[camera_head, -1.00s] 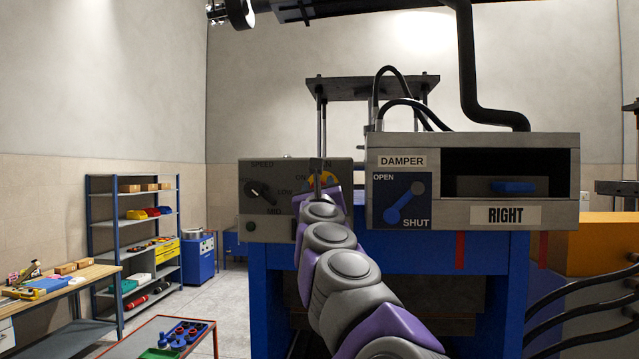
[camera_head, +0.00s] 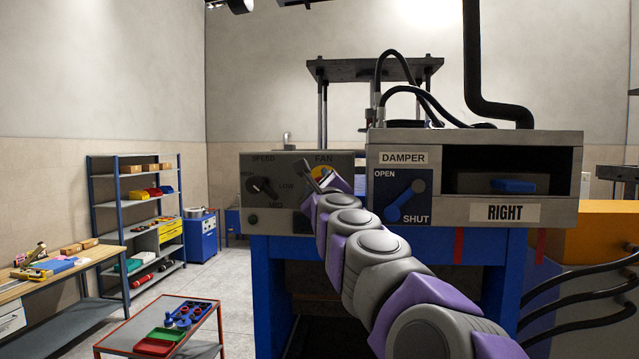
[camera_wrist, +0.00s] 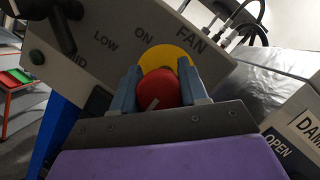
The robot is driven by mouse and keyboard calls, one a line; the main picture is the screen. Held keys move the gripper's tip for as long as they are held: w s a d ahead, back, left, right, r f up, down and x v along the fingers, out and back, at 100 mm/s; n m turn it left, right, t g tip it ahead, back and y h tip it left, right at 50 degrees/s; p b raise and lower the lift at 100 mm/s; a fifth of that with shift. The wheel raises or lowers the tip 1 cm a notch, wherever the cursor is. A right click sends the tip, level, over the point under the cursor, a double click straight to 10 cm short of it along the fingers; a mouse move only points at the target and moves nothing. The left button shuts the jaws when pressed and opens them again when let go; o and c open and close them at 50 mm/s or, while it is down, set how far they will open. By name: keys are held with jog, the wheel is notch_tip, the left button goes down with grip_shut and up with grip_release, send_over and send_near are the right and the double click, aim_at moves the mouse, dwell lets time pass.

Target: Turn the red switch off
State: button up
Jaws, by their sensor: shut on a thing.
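The red switch (camera_wrist: 168,88) is a round knob on a yellow disc (camera_wrist: 166,58) under the word FAN on a grey panel (camera_wrist: 110,45). In the wrist view my gripper (camera_wrist: 160,82) has one finger on each side of the knob and is shut on it. A short white mark shows on the knob; the panel looks tilted in this view. In the head view my gripper (camera_head: 318,175) is at the fan switch, tilted, with a finger pointing up and left. It hides most of the switch and its lower labels. Only a bit of yellow and red shows there.
A black SPEED knob (camera_head: 264,188) is left of the switch on the same panel. A DAMPER box (camera_head: 470,157) with a blue lever (camera_head: 404,201) stands close on the right. A red-edged cart (camera_head: 215,320) and shelves (camera_head: 91,230) are at the left.

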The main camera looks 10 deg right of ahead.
jog(key=shift+w+f, duration=0.1)
jog(key=shift+f, duration=0.15)
jog(key=o, duration=0.8)
jog(key=shift+o, duration=1.1)
jog(key=shift+w, duration=0.2)
jog(key=shift+s+r, duration=0.15)
jog(key=shift+s, duration=0.1)
jog(key=shift+s+f+b, duration=0.25)
jog(key=shift+s+b, duration=0.15)
jog(key=shift+s, duration=0.05)
jog(key=b+v, duration=0.4)
jog(key=v, duration=1.2)
jog(key=shift+b, duration=0.3)
jog(key=shift+f, duration=0.1)
